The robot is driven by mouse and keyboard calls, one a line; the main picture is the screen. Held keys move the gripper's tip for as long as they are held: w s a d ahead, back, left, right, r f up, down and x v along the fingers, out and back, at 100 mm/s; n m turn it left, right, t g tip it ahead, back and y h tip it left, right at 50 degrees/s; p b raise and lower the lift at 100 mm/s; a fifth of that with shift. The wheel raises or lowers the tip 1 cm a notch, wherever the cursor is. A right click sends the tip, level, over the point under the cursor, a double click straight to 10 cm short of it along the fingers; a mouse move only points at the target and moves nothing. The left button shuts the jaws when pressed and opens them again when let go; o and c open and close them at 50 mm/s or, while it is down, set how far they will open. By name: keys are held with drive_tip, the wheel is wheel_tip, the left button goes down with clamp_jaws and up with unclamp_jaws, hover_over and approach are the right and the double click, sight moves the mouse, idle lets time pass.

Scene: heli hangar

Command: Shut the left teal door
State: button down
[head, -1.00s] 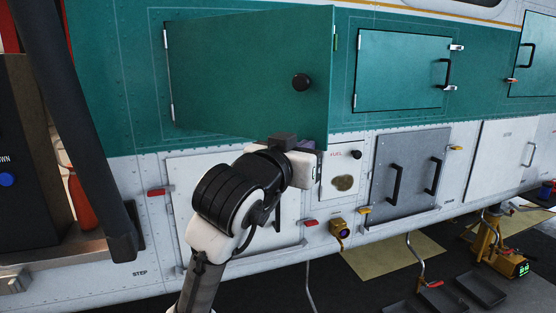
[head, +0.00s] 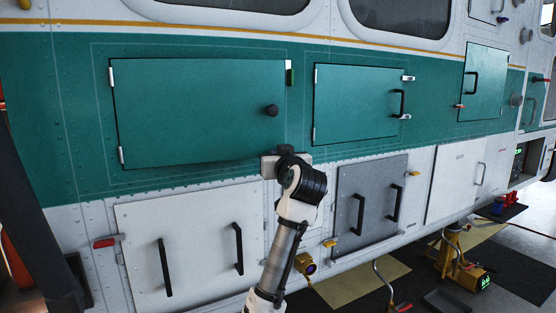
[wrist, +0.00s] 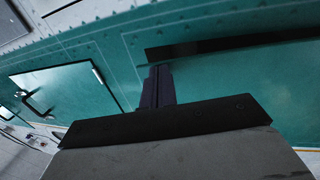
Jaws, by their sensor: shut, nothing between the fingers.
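The left teal door (head: 195,110) is a wide panel with hinges on its left edge and a round black knob (head: 271,111) near its right edge.
A smaller teal door (head: 358,103) with a black handle is shut to the right. Below are a white panel (head: 190,245) with two black handles and a grey panel (head: 371,203). Yellow equipment (head: 458,262) stands on the floor at right.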

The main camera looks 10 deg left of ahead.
drive_tip(key=shift+x, duration=0.85)
drive_tip(key=shift+s, duration=0.1)
